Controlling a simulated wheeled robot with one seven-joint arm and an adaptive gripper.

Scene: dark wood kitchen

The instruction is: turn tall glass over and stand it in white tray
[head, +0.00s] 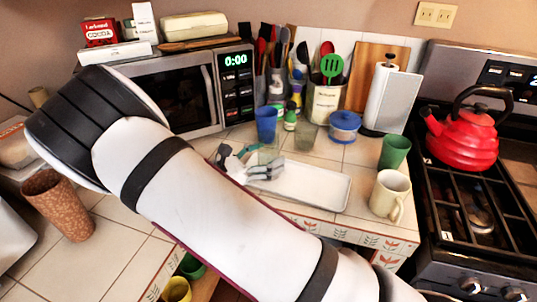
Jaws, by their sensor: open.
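The white tray (318,190) lies on the tiled counter, its left part hidden by my arm and gripper. My gripper (268,173) is open over the tray's left end, its fingers pointing right. A see-through greenish glass (268,155) shows just behind the fingers, at the tray's back left. Its lower part is hidden, so I cannot tell whether it is held, touching a finger, or which way up it is. Another clear glass (305,134) stands on the counter behind the tray.
The microwave (180,92) is behind my arm.

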